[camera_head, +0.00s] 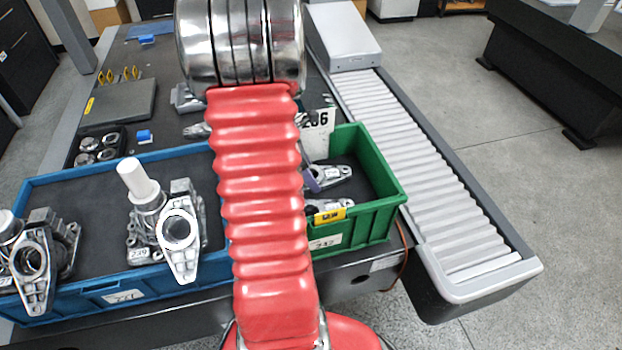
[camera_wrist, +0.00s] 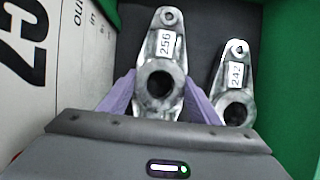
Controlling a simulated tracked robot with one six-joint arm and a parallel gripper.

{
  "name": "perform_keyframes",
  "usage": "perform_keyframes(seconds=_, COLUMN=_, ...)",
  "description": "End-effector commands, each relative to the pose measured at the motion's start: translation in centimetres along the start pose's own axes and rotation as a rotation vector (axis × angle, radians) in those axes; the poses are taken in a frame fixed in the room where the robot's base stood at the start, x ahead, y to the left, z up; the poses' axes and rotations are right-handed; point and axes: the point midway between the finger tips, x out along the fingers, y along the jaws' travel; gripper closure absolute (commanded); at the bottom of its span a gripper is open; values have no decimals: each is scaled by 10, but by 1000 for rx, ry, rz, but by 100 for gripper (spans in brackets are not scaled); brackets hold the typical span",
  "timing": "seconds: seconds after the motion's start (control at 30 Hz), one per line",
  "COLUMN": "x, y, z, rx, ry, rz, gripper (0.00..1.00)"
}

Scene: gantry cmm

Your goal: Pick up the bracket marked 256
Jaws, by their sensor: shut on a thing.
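The bracket marked 256 (camera_wrist: 167,45) is a grey metal lug with a large round hole and a white label. In the wrist view it sits between the two purple fingers of my gripper (camera_wrist: 160,98), which are shut on it around its wide end. A second bracket marked 242 (camera_wrist: 236,75) lies beside it to the right, close to the right finger. Both are inside the green bin (camera_head: 375,215). In the head view my red arm hides much of the bin's left part, and a bracket (camera_head: 333,175) shows beside a purple finger (camera_head: 311,181).
A white card (camera_head: 318,140) with large black digits stands at the bin's back left. A blue tray (camera_head: 75,309) with metal assemblies (camera_head: 170,230) is to the left. A grey bellows-covered rail (camera_head: 425,165) runs along the right. A yellow tag (camera_head: 330,215) is at the bin's front.

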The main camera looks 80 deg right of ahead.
Motion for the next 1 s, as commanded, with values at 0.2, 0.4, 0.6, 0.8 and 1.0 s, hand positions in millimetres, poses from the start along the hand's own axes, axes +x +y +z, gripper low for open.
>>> perform_keyframes(seconds=0.2, x=-1, y=1, z=0, rx=0, ry=0, rz=2, gripper=82)
perform_keyframes(seconds=0.4, x=-7, y=1, z=3, rx=1, ry=-1, rz=3, gripper=82)
perform_keyframes(seconds=0.6, x=-28, y=1, z=12, rx=3, ry=-1, rz=5, gripper=82)
perform_keyframes(seconds=0.8, x=-66, y=2, z=28, rx=3, ry=-1, rz=6, gripper=82)
perform_keyframes(seconds=1.0, x=-110, y=2, z=46, rx=3, ry=-1, rz=7, gripper=82)
